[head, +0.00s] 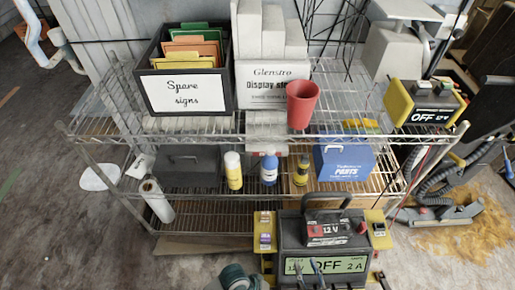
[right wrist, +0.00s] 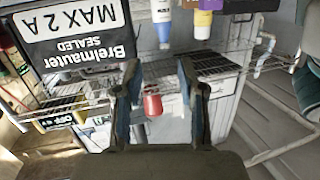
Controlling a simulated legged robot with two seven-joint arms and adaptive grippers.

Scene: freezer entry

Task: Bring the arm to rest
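My right gripper (head: 309,265) shows at the bottom of the head view as two thin grey-blue fingers in front of the grey charger (head: 350,268). In the right wrist view my right gripper (right wrist: 158,72) has its fingers apart, with nothing between them. A dark battery marked 12 V (head: 327,228) sits on top of the charger, whose display reads OFF 2 A. In the right wrist view a dark box with a MAX 2 A SEALED label (right wrist: 75,32) is close on the left, beside the fingers. I do not see my left gripper.
A wire rack (head: 235,134) stands behind the charger. It bears a spare-signs box (head: 186,94), a red cup (head: 302,104), a yellow charger (head: 425,103), several bottles and a blue parts box (head: 344,161). A hose (head: 435,190) lies at right. Floor at left (head: 50,225) is mostly clear.

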